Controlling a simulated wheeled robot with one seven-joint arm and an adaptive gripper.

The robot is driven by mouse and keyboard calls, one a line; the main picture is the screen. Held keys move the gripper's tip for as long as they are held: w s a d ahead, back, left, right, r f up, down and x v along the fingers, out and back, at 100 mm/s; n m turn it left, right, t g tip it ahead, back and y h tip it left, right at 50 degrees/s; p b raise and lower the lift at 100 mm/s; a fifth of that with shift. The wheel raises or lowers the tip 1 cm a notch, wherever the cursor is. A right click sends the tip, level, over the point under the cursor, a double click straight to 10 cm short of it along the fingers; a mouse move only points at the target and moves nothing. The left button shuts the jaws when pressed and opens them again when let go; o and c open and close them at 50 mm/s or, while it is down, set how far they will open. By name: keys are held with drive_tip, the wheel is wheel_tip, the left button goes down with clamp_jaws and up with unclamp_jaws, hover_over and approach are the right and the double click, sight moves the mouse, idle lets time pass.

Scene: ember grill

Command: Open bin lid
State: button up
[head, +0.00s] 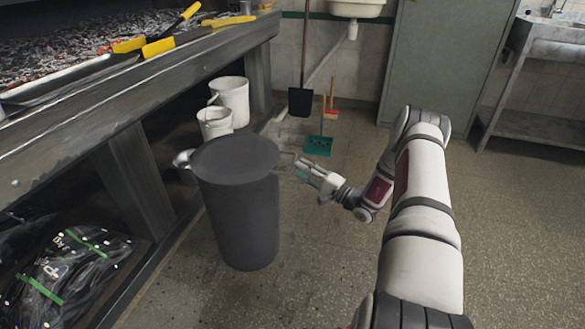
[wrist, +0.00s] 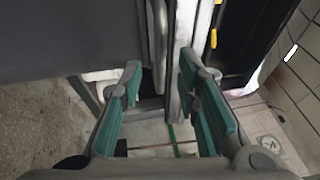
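The dark grey round bin (head: 240,220) stands upright on the floor beside the grill counter. Its flat lid (head: 235,158) is closed on top. My gripper (head: 299,168) is just right of the bin, near the lid's rim, pointing toward it. In the wrist view, my gripper (wrist: 160,80) has its two teal-padded fingers apart, with nothing clearly held between them. The bin's grey side (wrist: 70,40) fills the upper left there, with a narrow upright grey edge just ahead of the fingers. I cannot tell whether a fingertip touches the bin.
The grill counter (head: 150,100) runs along the left, with yellow-handled tools on it. White buckets (head: 231,98) stand behind the bin. A green dustpan (head: 318,145) and a shovel (head: 300,100) are farther back. A black bag (head: 70,270) lies at lower left. Floor in front is clear.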

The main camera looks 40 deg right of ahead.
sight(293, 163)
drive_tip(key=shift+b+x, duration=0.5)
drive_tip(key=shift+x, duration=1.8)
clamp_jaws()
